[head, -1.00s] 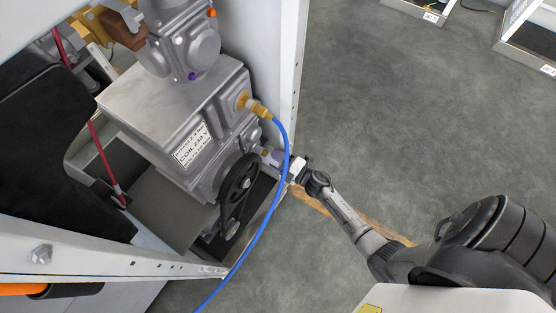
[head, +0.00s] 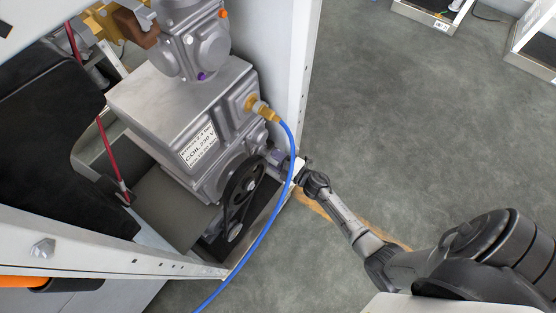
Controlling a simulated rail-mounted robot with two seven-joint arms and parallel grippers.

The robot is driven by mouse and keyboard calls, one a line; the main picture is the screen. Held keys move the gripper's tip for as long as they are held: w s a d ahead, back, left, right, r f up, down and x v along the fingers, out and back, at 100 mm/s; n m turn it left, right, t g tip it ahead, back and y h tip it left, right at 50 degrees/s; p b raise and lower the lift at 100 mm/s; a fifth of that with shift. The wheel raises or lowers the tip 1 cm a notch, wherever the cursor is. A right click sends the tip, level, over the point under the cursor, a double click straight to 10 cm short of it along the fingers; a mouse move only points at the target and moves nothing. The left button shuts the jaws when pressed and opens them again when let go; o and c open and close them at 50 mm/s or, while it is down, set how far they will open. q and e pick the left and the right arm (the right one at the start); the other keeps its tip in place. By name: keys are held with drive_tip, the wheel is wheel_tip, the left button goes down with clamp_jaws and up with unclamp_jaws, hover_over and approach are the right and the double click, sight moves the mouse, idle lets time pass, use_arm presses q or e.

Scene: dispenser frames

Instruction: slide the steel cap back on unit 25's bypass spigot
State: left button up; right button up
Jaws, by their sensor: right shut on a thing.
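The grey pump unit (head: 178,100) stands inside a white frame, with a black pulley (head: 245,182) on its front. The short bypass spigot (head: 273,155) sticks out of its right side, just above the pulley and behind the blue hose. My right gripper (head: 292,168) is at the spigot's outer end, partly covered by the hose. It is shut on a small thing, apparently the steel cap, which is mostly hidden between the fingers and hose. I cannot tell whether the cap touches or sits around the spigot. My left gripper is not in view.
The blue hose (head: 274,218) runs from a brass fitting (head: 262,108) down past my right gripper. The white frame post (head: 300,75) stands close behind the gripper. Open grey floor (head: 410,120) lies to the right. A red line (head: 108,150) hangs at the left.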

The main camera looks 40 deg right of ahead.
drive_tip(key=shift+x, duration=0.95)
drive_tip(key=shift+w+b, duration=0.3)
drive_tip(key=shift+w, duration=0.1)
drive_tip(key=o, duration=0.7)
drive_tip(key=shift+c, duration=0.2)
drive_tip(key=o, duration=0.3)
drive_tip(key=shift+o, duration=0.2)
drive_tip(key=shift+s, duration=0.15)
